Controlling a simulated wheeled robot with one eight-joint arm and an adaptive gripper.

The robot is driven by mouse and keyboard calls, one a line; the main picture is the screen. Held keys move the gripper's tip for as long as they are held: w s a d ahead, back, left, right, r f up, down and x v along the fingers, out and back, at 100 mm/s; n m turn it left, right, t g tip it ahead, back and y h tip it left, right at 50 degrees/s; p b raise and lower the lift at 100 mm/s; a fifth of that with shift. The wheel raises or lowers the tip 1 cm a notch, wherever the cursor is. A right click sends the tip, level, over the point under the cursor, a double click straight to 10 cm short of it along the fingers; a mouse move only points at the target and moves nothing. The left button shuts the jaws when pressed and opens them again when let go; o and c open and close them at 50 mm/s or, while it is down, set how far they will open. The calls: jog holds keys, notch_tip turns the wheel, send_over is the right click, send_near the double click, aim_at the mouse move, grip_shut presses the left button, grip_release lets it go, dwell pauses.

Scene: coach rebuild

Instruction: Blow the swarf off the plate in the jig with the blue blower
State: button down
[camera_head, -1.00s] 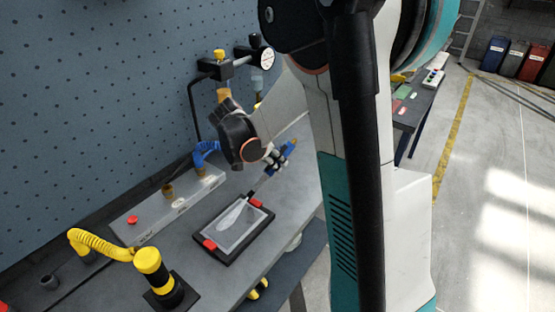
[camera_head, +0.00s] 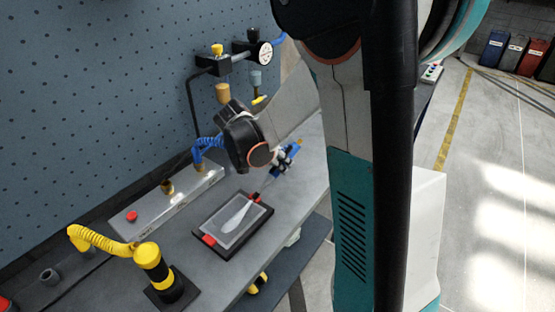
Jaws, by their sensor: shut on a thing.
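The blue blower (camera_head: 287,151) is in my gripper (camera_head: 281,160), over the bench to the upper right of the jig. My gripper is shut on it. The blower's dark nozzle points down and left toward the plate. The jig (camera_head: 206,240) is a black frame with red clamps at two corners, lying on the bench. The grey plate (camera_head: 222,226) lies flat inside it. A pale, drop-shaped streak runs from near the nozzle over the plate. I cannot make out separate swarf pieces at this size.
A yellow coiled hose leads to a yellow-black post (camera_head: 155,268) left of the jig. A gauge (camera_head: 265,53) is above. The bench's front edge is close.

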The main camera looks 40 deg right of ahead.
jog(key=shift+w, duration=0.4)
dwell(0.8)
jog(key=c, duration=2.2)
grip_release()
grip_shut()
